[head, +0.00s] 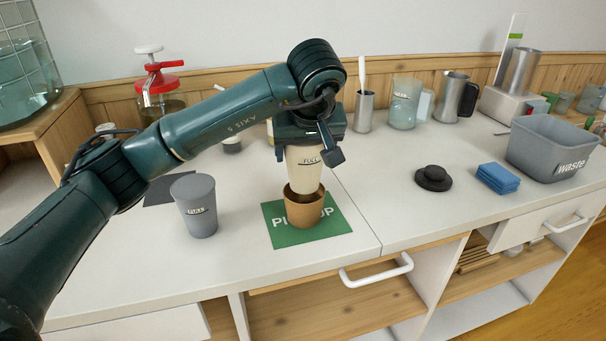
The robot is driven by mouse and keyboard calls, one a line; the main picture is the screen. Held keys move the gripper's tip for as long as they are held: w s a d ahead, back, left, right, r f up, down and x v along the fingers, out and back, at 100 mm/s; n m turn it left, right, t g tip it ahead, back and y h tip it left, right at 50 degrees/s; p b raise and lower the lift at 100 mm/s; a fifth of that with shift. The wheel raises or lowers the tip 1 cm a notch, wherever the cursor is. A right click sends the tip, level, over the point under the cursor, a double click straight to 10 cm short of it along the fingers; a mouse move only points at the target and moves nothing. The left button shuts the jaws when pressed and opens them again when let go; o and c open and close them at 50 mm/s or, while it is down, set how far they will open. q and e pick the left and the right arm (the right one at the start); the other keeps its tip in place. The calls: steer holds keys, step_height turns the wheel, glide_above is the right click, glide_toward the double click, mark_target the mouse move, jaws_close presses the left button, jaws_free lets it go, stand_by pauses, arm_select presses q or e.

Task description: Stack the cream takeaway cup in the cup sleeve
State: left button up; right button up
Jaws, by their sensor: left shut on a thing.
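The cream takeaway cup (303,172) is upright with a dark label near its top. My left gripper (309,146) is shut on its upper part, reaching down from above. The brown cup sleeve (305,212) stands on the green pick-up mat (340,217). The cup's lower end overlaps the sleeve's opening and appears to be inside it; how deep it sits is hidden by the sleeve's front wall. My right gripper does not show.
A grey cup (196,212) stands left of the mat. A black tamper-like object (433,178), blue cloths (497,178) and a grey waste bin (552,150) are to the right. Pitchers and jars line the back. The counter's front edge is close to the mat.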

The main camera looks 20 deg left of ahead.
mark_target(308, 146)
arm_select(q)
step_height(308, 146, down, 4)
steer(key=shift+f, duration=0.1)
stand_by(0.4)
steer(key=shift+f+b, duration=0.5)
steer(key=shift+f, duration=0.05)
steer(key=o, duration=1)
steer(key=shift+c, duration=0.2)
steer(key=v, duration=0.4)
steer(key=p+v, duration=0.1)
steer(key=v, duration=0.7)
steer(key=shift+w+a+r+p, duration=0.15)
steer(key=shift+w+r+p, duration=0.1)
steer(key=shift+p, duration=0.1)
steer(key=shift+s+r, duration=0.25)
steer(key=shift+r, duration=0.15)
